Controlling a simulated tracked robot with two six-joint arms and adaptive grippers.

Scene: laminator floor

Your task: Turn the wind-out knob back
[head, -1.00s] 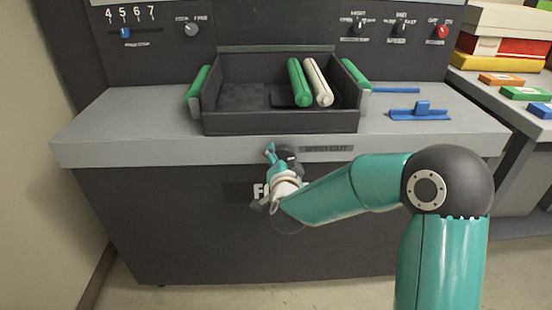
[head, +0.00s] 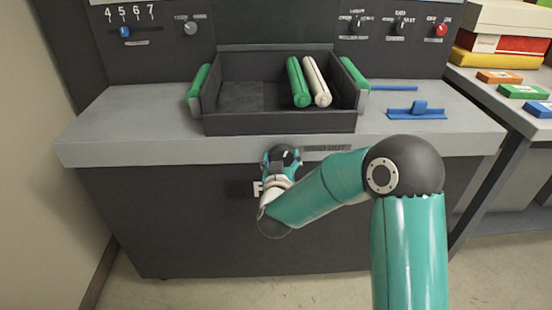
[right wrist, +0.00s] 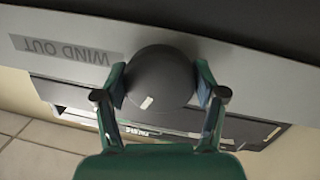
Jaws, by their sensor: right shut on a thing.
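The wind-out knob (right wrist: 160,82) is a round dark grey knob with a pale mark, on the front edge of the machine's grey top. In the right wrist view it sits between the two fingers of my right gripper (right wrist: 165,92), which is shut on it from both sides. In the head view the knob (head: 285,153) shows just left of the wind-out label (head: 326,148), partly hidden by my gripper (head: 283,162). The label (right wrist: 65,50) appears upside down in the right wrist view. My left gripper is not in view.
A dark tray (head: 280,123) with green ends stands on the grey top, holding a green roll (head: 298,82) and a white roll (head: 317,82). A blue slider (head: 418,110) lies to its right. Control knobs line the back panel. A side table (head: 500,102) with coloured boxes stands at right.

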